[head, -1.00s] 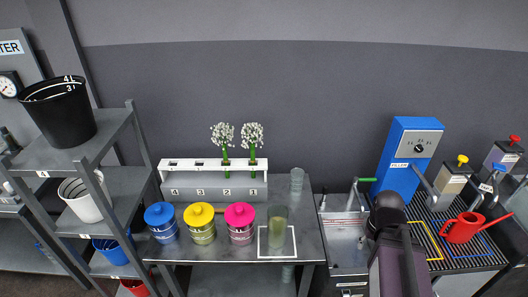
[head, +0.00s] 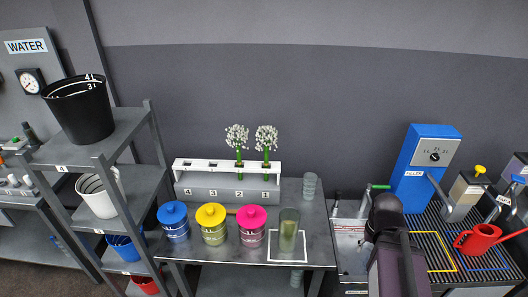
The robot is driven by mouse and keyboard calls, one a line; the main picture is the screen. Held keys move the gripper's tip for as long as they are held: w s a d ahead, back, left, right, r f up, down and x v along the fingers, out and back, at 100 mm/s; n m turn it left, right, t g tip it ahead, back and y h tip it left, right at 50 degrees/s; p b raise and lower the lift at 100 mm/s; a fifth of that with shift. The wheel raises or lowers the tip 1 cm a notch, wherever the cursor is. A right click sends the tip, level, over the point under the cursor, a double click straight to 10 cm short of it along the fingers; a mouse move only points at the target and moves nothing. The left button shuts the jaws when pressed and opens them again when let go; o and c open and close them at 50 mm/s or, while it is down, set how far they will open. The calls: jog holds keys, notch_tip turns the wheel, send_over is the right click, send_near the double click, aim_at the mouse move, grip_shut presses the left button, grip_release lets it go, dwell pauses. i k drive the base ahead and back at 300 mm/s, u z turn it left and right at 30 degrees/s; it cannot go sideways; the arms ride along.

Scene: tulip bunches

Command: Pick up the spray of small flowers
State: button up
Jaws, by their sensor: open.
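Two sprays of small white flowers on green stems stand upright in the white rack (head: 200,165) on the table. The left spray (head: 237,138) is at the slot marked 2, and the right spray (head: 266,138) is at the slot marked 1. Slots 3 and 4 hold no flowers. Part of my own arm stands at the lower right, well to the right of the rack and apart from the flowers. I do not see my gripper's fingers.
Blue (head: 173,213), yellow (head: 211,216) and pink (head: 251,218) lidded jars stand before the rack. A clear greenish vase (head: 289,230) stands in a white square outline. Stacked glasses (head: 310,186) are right of the rack. A shelf with buckets (head: 80,110) stands left; a sink and blue filler (head: 425,168) stand right.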

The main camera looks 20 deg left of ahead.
aim_at(266, 155)
jog(key=i, duration=0.85)
jog(key=z, duration=0.05)
